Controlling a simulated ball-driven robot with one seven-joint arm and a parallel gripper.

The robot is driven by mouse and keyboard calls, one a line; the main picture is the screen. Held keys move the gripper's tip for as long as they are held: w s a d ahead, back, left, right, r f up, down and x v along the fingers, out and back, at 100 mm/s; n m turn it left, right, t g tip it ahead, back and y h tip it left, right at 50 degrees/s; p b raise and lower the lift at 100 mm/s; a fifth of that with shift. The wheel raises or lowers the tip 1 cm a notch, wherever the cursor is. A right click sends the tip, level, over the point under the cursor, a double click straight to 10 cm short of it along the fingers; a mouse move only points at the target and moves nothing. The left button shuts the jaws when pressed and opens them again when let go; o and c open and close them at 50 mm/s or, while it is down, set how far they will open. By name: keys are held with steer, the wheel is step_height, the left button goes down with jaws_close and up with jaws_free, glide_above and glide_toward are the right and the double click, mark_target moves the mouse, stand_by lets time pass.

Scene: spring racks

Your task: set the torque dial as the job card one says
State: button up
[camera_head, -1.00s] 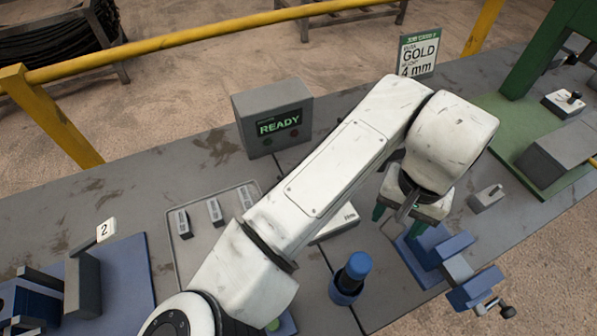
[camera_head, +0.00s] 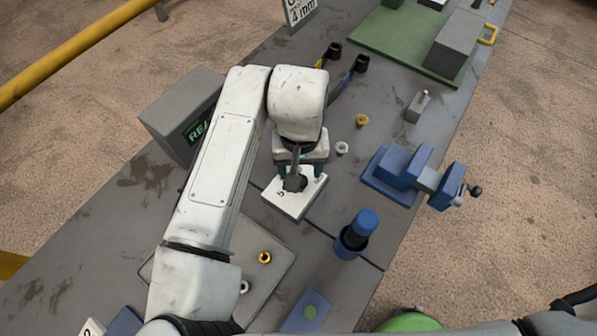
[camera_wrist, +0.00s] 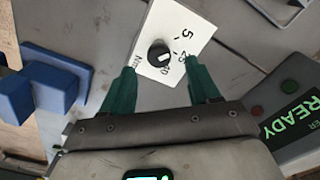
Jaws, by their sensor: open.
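The torque dial is a white plate (camera_head: 290,205) with a black knob (camera_wrist: 159,55), lying on the grey bench. The wrist view shows the plate (camera_wrist: 180,25) with a "5", "Nm" and other marks that are hard to read. A pale line on the knob points roughly to the right. My gripper (camera_head: 300,172) is over the dial, its green fingers (camera_wrist: 160,76) apart with the knob in view between and beyond their tips. No contact is clear. The job card (camera_head: 299,10) at the top edge is cut off; "4 mm" shows.
A grey READY box (camera_head: 180,115) stands left of my arm. A blue clamp (camera_head: 410,175) and a blue-capped tool in a holder (camera_head: 355,235) stand right of the dial. Small rings lie nearby, and a grey tray (camera_head: 270,275) is in front.

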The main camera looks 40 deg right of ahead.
steer(key=shift+f, duration=2.05)
steer(key=shift+s, duration=0.1)
steer(key=c, duration=1)
steer(key=shift+c, duration=0.2)
